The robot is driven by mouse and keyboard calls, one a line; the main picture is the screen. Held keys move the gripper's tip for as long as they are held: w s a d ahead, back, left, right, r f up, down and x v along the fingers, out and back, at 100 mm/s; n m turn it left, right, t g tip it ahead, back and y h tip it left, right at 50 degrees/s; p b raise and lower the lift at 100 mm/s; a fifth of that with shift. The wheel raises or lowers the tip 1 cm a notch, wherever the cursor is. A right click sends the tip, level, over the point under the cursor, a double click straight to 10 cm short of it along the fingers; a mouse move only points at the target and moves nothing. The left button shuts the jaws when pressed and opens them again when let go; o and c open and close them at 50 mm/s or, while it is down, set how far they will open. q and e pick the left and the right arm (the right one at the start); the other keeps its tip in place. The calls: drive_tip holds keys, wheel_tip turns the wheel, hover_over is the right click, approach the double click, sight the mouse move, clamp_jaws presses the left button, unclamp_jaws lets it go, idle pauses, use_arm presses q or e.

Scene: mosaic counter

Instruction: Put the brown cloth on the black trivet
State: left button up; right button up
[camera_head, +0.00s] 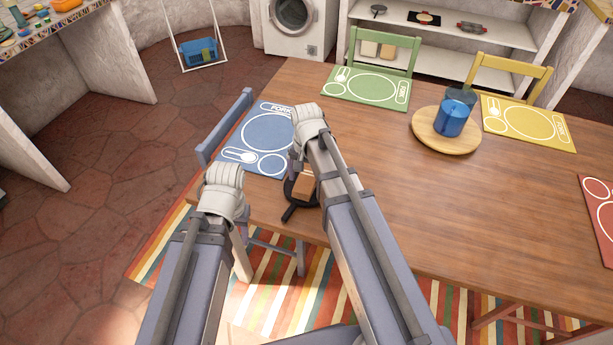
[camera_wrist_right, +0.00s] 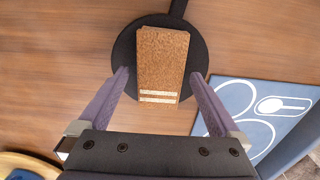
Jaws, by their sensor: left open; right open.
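The brown cloth (camera_wrist_right: 162,65), a folded rectangle with two pale stripes at one end, lies on the black trivet (camera_wrist_right: 122,50). The trivet is round with a handle and rests on the wooden table. In the head view the cloth (camera_head: 305,184) and trivet (camera_head: 291,212) show near the table's left edge, partly covered by my right arm. My right gripper (camera_wrist_right: 159,76) is open above them, its fingers apart on either side of the cloth, not closed on it. My left gripper (camera_head: 222,192) is off the table's near left edge; its fingers are mostly hidden behind its wrist.
A blue placemat (camera_head: 247,140) lies beside the trivet, with a blue chair (camera_head: 225,125) behind it. A round wooden board (camera_head: 432,136) holds blue cups (camera_head: 452,118). Green (camera_head: 366,88) and yellow (camera_head: 528,122) placemats lie along the far edge. The table's middle is clear.

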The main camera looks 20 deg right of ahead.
sight(306, 179)
drive_tip(key=shift+r, duration=0.1)
wheel_tip(306, 179, up, 12)
drive_tip(key=p, duration=1.2)
drive_tip(key=shift+r, duration=0.15)
drive_tip(key=s+a+n+h, duration=0.1)
drive_tip(key=s+a+n, duration=0.9)
drive_tip(key=s, duration=0.4)
drive_tip(key=shift+s+a+n, duration=0.15)
drive_tip(key=shift+a+n, duration=0.05)
drive_tip(key=shift+n, duration=0.1)
